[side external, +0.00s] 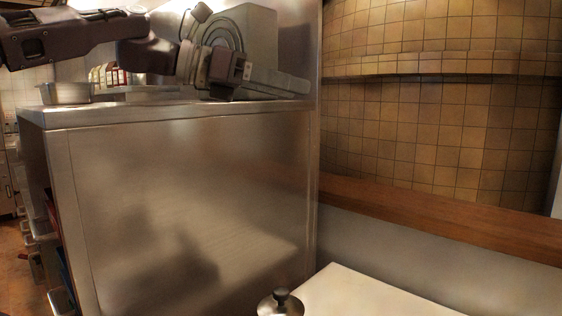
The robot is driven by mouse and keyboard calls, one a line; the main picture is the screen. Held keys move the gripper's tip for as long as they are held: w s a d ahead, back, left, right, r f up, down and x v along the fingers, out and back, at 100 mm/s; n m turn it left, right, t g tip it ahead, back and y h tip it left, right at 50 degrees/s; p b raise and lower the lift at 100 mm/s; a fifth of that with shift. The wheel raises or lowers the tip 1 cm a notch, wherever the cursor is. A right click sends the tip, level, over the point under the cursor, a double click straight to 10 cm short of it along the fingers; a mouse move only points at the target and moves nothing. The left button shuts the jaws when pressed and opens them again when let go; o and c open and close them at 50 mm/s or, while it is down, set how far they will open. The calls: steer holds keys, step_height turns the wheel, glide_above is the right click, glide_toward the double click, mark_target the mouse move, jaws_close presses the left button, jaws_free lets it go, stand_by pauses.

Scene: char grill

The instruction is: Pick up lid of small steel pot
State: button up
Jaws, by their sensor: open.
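A round steel lid with a dark knob (281,300) shows at the bottom edge, beside a pale board. The frame cuts it off, so I cannot tell whether a pot is under it. My gripper (235,78) is at the upper left, at the end of my arm that reaches in from the left. It appears over or in front of the steel counter's top, far above and left of the lid, and is open. It holds nothing that I can see. Its fingertips are hard to make out against the grey things behind.
A tall steel counter (190,200) fills the left and middle. A steel container (65,92) stands on its top left, near red and white packets (106,75). A pale board (360,292) lies at lower right. A wooden ledge (440,218) runs along the tiled wall.

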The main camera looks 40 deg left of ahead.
mark_target(295, 304)
steer(key=f, duration=1.3)
steer(key=f+m+g, duration=0.1)
steer(key=f, duration=1.2)
steer(key=s+f+g, duration=0.1)
steer(key=f, duration=1.3)
steer(key=shift+s+m+y, duration=0.1)
steer(key=shift+m+y, duration=0.2)
steer(key=x, duration=0.2)
steer(key=shift+w+d+r, duration=0.1)
steer(key=shift+w+d, duration=0.2)
steer(key=shift+w, duration=0.15)
jaws_close()
